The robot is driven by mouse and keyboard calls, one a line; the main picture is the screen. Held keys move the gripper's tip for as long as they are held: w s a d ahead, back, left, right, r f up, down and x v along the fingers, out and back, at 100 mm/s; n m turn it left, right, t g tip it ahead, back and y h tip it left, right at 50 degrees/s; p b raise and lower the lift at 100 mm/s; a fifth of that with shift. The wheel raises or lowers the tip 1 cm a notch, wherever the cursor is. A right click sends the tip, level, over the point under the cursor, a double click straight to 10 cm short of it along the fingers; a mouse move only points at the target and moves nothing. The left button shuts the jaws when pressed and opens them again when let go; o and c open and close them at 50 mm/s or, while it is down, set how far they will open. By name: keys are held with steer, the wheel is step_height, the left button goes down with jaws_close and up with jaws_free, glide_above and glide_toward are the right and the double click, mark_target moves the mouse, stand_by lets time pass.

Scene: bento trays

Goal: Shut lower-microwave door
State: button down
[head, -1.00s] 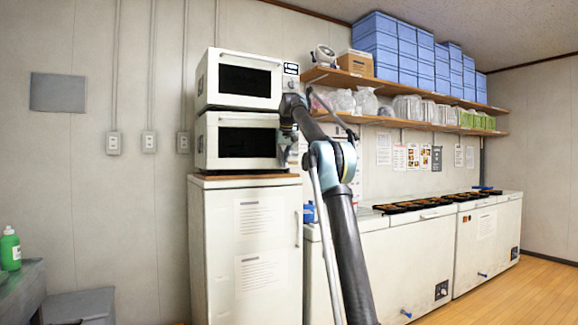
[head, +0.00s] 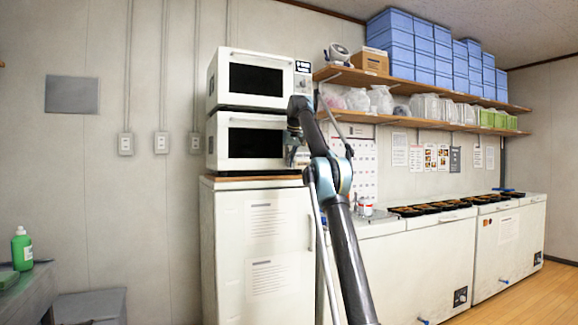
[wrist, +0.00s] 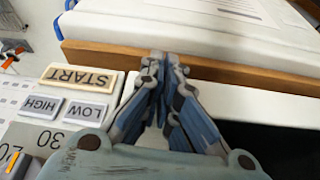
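The lower microwave (head: 221,141) is white and stands on the wooden top of a white fridge, below a second microwave. Its door, with a dark window (head: 256,143), looks flush with the body in the head view; a small gap cannot be ruled out. My gripper (wrist: 157,58) has its blue-grey fingers together with nothing between them. In the head view it is at the right side of the lower microwave front, partly hidden by my arm. The wrist view shows the control panel upside down, with a START button (wrist: 80,78), beside the gripper.
The upper microwave (head: 217,79) sits directly above, its door looking shut. The white fridge (head: 230,250) stands below. Wall shelves (head: 350,78) with blue boxes and bags are to the right, above white chest freezers (head: 400,270).

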steer(key=shift+w+d+r, duration=0.1)
steer(key=shift+w, duration=0.3)
steer(key=s+d+f, duration=0.2)
steer(key=s+d, duration=0.1)
steer(key=s, duration=0.5)
steer(key=s+d+f, duration=0.2)
steer(key=s, duration=0.6)
steer(key=s+d+f, duration=0.1)
steer(key=s+d, duration=0.2)
steer(key=s, duration=0.6)
steer(key=s+d+f+m+g, duration=0.1)
steer(key=s+d+f, duration=0.2)
steer(key=s+f, duration=1.7)
steer(key=s+d+f+m+h, duration=0.1)
steer(key=s+d+f+m, duration=0.1)
steer(key=s+f, duration=1.8)
step_height(320, 180, down, 4)
steer(key=shift+s+d+f+g, duration=0.15)
steer(key=shift+s+d+g, duration=0.25)
steer(key=shift+d, duration=0.2)
steer(key=shift+w+f, duration=0.2)
steer(key=shift+w, duration=0.3)
